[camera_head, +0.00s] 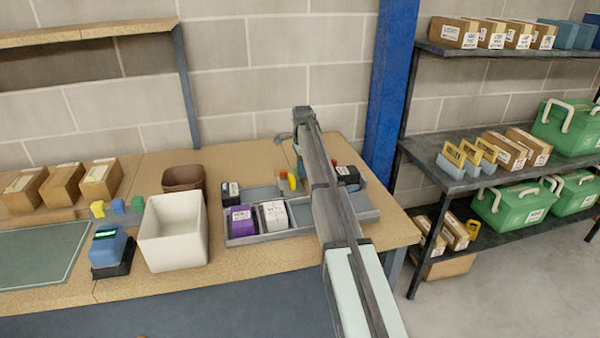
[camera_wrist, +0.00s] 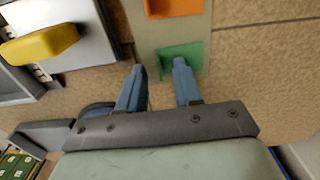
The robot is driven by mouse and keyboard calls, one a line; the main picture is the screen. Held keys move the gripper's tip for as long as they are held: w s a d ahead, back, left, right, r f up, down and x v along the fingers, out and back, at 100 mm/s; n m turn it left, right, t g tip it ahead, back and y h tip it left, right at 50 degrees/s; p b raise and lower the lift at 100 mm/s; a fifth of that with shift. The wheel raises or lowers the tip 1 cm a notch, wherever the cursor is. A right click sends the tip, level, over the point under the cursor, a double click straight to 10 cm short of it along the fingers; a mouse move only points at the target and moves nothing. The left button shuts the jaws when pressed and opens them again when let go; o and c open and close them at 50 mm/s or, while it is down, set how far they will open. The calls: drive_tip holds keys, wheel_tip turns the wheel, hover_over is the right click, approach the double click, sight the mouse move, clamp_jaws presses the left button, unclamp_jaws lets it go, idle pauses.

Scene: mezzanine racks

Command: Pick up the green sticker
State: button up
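The green sticker (camera_wrist: 180,49) shows in the wrist view as a green patch on the end of a pale grey-beige strip (camera_wrist: 143,32). In the head view my arm crosses over the grey tray, and I cannot make out the green sticker there.
An orange patch (camera_wrist: 174,6) is on the same strip. A yellow piece (camera_wrist: 40,45) lies to the left. In the head view, the grey tray (camera_head: 262,238) holds a purple box (camera_head: 242,221) and a white box (camera_head: 274,216). A white bin (camera_head: 172,240) stands to its left.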

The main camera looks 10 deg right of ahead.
drive_tip(key=shift+c, duration=0.2)
clamp_jaws()
idle(0.3)
wheel_tip(320, 180, up, 9)
drive_tip(key=s+d+r+m, duration=0.1)
drive_tip(key=s+d+r, duration=0.1)
drive_tip(key=d, duration=0.4)
drive_tip(key=s+d+r+m, duration=0.1)
drive_tip(key=s+d, duration=0.1)
drive_tip(key=d, duration=0.5)
drive_tip(key=s+d+r+n, duration=0.1)
drive_tip(key=s+d, duration=0.2)
drive_tip(key=s, duration=0.5)
drive_tip(key=shift+s+n, duration=0.3)
drive_tip(key=shift+n, duration=0.1)
